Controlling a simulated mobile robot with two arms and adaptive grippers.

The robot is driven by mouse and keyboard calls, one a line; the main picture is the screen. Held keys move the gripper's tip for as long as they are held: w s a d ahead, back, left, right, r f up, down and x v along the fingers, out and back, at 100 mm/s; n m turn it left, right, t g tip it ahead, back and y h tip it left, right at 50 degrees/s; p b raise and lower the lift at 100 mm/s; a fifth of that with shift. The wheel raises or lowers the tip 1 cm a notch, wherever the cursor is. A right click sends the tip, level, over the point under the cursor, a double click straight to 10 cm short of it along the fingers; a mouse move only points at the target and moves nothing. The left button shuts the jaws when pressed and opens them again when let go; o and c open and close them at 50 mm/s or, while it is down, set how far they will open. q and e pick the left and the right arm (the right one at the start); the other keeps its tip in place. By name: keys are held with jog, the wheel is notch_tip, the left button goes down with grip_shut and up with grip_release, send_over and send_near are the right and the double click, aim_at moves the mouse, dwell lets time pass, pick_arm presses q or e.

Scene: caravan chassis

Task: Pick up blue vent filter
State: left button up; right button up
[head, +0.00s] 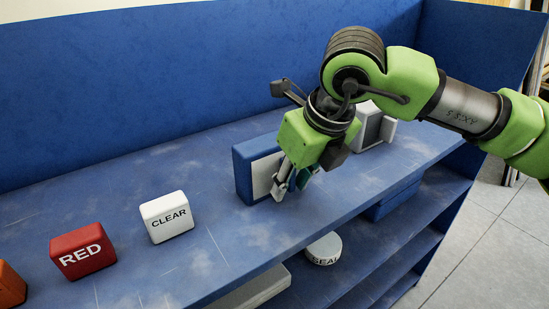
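A blue block with a pale front panel (245,176), which looks like the blue vent filter, stands upright on the blue shelf top. My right gripper (289,186) reaches down from the upper right. Its fingers are at the right part of the block's front and hide some of it. The fingers look close together, but I cannot tell whether they touch or grip the block. My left gripper is not in view.
A white CLEAR block (167,217), a red RED block (83,251) and an orange block (10,285) stand to the left. A grey-white box (374,126) stands behind the gripper. A round SEAL item (324,249) sits on the lower shelf. A blue wall (150,90) closes the back.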

grip_shut()
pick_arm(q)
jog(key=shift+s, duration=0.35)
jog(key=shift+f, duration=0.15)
pick_arm(e)
jog(key=shift+r, duration=0.1)
